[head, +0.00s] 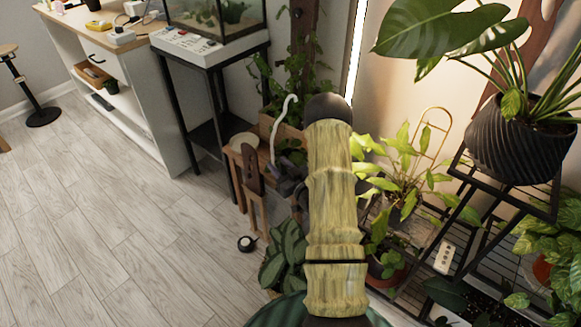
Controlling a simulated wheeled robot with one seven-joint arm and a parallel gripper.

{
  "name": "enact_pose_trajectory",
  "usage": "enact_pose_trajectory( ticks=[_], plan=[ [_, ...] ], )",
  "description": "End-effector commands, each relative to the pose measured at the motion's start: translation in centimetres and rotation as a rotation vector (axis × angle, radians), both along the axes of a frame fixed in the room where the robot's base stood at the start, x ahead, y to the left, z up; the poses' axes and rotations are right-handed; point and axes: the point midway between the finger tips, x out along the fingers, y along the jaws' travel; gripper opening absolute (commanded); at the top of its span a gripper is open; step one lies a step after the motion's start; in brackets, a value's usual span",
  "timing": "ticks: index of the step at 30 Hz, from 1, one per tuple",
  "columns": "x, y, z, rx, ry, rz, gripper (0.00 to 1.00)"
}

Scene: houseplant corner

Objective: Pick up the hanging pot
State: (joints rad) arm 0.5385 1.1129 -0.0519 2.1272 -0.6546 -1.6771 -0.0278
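My bamboo-patterned arm (335,210) rises through the middle of the head view and covers much of the plant corner. What looks like my gripper (257,222) is left of it, a dark brown hand with two pale wooden fingers pointing down. The fingers look apart, with nothing seen between them. A white curved hook (287,115) stands up just behind and right of the hand; it may belong to the hanging pot. No pot body can be made out below it, as dark parts and my arm cover that spot.
A small wooden stool with a pale dish (244,142) stands behind the gripper. A leafy plant (284,252) is below right. A black rack with a ribbed dark pot (517,150) fills the right. A glass tank (215,15) stands behind. The wooden floor (110,220) at left is clear.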

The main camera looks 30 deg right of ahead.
Motion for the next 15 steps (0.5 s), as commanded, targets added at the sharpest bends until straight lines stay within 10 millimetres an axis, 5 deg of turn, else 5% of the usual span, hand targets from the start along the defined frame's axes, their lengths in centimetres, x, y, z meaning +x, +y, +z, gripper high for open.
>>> enact_pose_trajectory(
  ticks=[5, 15],
  plan=[
    [0.6, 0.2, -0.1, -0.001, -0.002, 0.001, 0.34],
    [4.9, 0.9, -0.1, -0.002, -0.001, 0.001, 0.34]
  ],
)
